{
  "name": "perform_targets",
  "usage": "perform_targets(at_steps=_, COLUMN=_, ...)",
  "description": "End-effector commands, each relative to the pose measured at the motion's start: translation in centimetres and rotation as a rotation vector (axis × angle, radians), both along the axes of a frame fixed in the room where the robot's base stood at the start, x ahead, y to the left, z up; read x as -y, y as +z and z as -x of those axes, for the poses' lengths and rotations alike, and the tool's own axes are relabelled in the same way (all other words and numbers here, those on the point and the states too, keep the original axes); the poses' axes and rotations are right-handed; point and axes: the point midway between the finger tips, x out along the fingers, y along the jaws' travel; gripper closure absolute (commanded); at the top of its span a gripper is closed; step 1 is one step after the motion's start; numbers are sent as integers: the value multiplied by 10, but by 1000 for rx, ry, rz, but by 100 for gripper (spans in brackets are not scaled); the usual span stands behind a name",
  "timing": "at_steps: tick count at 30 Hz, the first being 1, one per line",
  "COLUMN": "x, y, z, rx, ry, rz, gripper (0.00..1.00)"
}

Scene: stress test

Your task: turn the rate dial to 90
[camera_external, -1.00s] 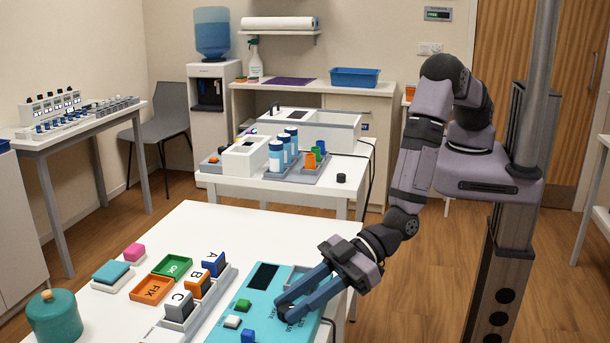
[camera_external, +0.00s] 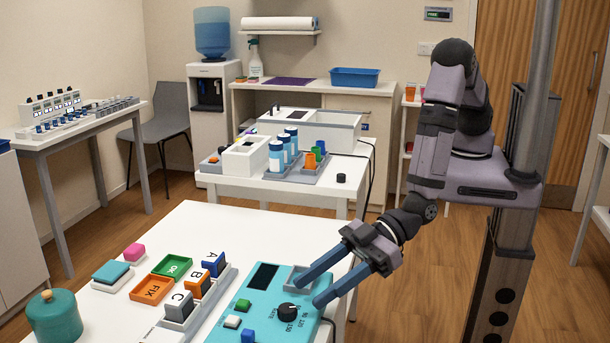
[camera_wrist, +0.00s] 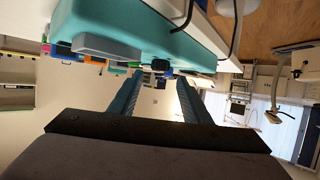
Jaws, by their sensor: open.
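The rate dial (camera_external: 288,311) is a round black knob on the right part of the teal device (camera_external: 240,294), with printed numbers beside it; its exact setting is too small to read. My gripper (camera_external: 308,290) is open and empty, its two blue fingers spread, above and to the right of the dial and apart from it. In the wrist view my open fingers (camera_wrist: 158,98) point toward the teal device (camera_wrist: 185,48), and a small dark knob shape (camera_wrist: 160,65) lies between their tips.
On the same white table (camera_external: 215,222) are lettered blocks in a grey rack (camera_external: 197,310), a green tray (camera_external: 172,266), an orange tray (camera_external: 152,289) and a teal pot (camera_external: 53,317). The table's back part is clear. A second table with bottles (camera_external: 276,157) stands behind.

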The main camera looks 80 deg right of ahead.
Motion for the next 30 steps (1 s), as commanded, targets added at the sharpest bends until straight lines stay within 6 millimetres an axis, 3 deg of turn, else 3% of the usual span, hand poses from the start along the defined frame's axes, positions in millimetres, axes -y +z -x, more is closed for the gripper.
perform_targets(at_steps=8, x=13, y=8, z=13, rx=1, ry=0, rz=-1, gripper=56)
perform_targets(at_steps=23, x=14, y=9, z=14, rx=0, ry=-1, rz=0, gripper=56)
perform_targets(at_steps=26, x=20, y=14, z=7, rx=-14, ry=-11, rz=7, gripper=56)
perform_targets(at_steps=30, x=45, y=31, z=-19, rx=-78, ry=-50, rz=41, gripper=56)
